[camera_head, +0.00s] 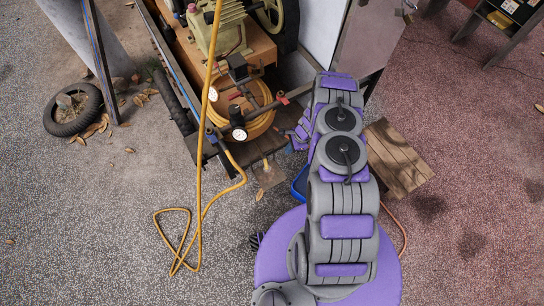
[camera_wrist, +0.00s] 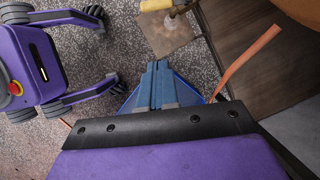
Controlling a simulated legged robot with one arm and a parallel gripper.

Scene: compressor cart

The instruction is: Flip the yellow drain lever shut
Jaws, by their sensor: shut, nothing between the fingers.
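A yellow piece that looks like the drain lever (camera_wrist: 155,5) shows at the top edge of the wrist view, beside a metal fitting (camera_wrist: 181,9). It is partly cut off by the frame, so I cannot tell its full angle. My gripper (camera_wrist: 158,66) is shut and empty, its fingertips pointing toward the lever but apart from it. The compressor cart (camera_head: 262,52) stands at the top middle, with gauges on dark pipework.
A blue tray (camera_wrist: 187,93) lies beneath my fingers. A tan square slab (camera_wrist: 165,38) lies on the ground below the lever. An orange strip (camera_wrist: 252,58) is right of my gripper. A yellow hose (camera_head: 199,205) loops over the ground; a tire (camera_head: 50,122) lies left.

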